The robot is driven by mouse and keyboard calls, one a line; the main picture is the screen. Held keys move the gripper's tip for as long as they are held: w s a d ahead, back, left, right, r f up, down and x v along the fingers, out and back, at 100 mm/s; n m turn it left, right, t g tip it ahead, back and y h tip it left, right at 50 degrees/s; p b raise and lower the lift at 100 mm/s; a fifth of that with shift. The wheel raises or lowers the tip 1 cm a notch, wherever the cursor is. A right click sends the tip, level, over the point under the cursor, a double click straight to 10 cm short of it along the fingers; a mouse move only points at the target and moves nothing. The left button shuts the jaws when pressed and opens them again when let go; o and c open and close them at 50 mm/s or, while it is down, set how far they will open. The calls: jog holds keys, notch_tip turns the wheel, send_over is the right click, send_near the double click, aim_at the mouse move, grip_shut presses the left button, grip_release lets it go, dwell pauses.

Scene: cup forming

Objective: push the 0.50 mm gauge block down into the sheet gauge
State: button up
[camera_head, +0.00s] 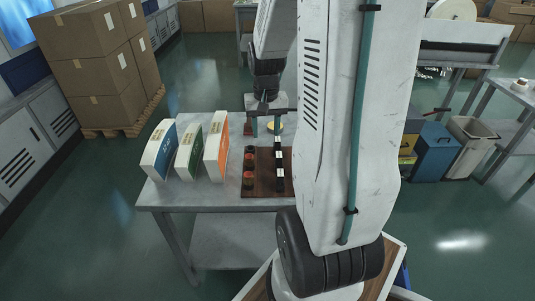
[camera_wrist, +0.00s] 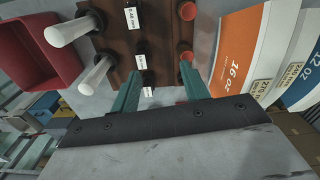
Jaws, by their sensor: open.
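A dark wooden board (camera_head: 262,186) lies on the grey table, with a row of red-topped pieces (camera_head: 249,179) at left and a row of black pieces with white labels (camera_head: 279,170) at right. The board shows in the wrist view (camera_wrist: 160,38) too. My gripper (camera_head: 266,127) is over the board's far end, its two green fingers apart. In the wrist view my gripper (camera_wrist: 160,70) is empty, with small white labels (camera_wrist: 141,62) between its fingers. The lettering is too small to read surely, so I cannot tell which piece is the 0.50 mm gauge block or the sheet gauge.
Several upright coloured boxes (camera_head: 188,150) stand left of the board. In the wrist view, a red bin (camera_wrist: 40,50) and two white rods (camera_wrist: 72,30) lie near the board's left side. My arm covers the table's right part in the head view.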

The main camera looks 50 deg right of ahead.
jog(key=m, duration=0.1)
send_over(279, 154)
jog(key=f, duration=0.4)
jog(key=shift+s+a+f, duration=0.1)
jog(key=shift+a+f, duration=0.15)
jog(key=shift+f, duration=0.15)
jog(key=shift+m, duration=0.3)
jog(key=f, duration=0.8)
jog(key=shift+d, duration=0.2)
jog(key=shift+r, duration=0.1)
jog(key=shift+c, duration=0.3)
grip_shut()
